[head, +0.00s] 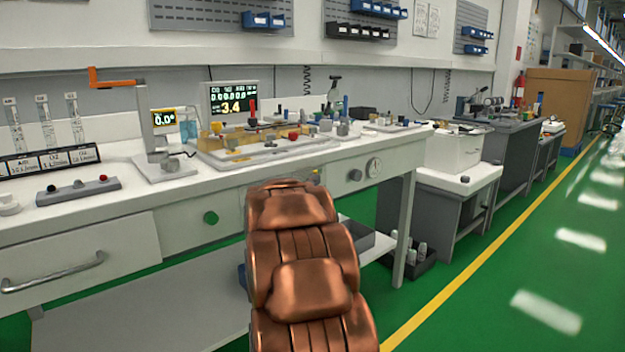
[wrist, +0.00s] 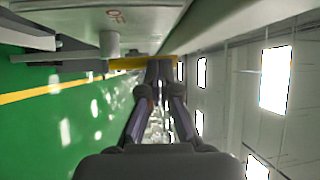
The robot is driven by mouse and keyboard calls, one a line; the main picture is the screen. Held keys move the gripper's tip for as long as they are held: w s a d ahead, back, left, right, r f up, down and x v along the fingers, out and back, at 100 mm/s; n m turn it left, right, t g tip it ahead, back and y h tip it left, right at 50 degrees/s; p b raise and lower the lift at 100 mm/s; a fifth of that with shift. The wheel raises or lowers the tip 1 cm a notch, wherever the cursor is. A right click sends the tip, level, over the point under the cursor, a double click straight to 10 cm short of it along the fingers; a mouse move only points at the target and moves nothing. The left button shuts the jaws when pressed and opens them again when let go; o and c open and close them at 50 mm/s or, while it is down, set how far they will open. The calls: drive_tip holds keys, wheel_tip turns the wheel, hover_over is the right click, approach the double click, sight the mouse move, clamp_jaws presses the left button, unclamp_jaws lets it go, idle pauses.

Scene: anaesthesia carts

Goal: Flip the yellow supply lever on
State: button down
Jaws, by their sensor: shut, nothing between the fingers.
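The yellow lever (wrist: 127,63) shows in the wrist view as a short yellow bar beside the bench front, partly covered by my fingertips. In the head view my copper arm hides the gripper and most of the lever.
On the bench top stand an orange-handled crank device (head: 158,140) and a cluttered tray (head: 240,160). Green floor is free to the right.

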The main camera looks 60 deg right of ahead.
drive_tip(key=p, duration=0.1)
drive_tip(key=m+y+p, duration=0.1)
drive_tip(key=shift+s+d+r+p, duration=0.1)
drive_tip(key=shift+d+r+p, duration=0.2)
drive_tip(key=shift+d, duration=0.05)
drive_tip(key=shift+g, duration=0.3)
drive_tip(key=shift+f, duration=0.1)
drive_tip(key=p+v, duration=0.2)
drive_tip(key=v, duration=1.2)
drive_tip(key=shift+p, duration=0.3)
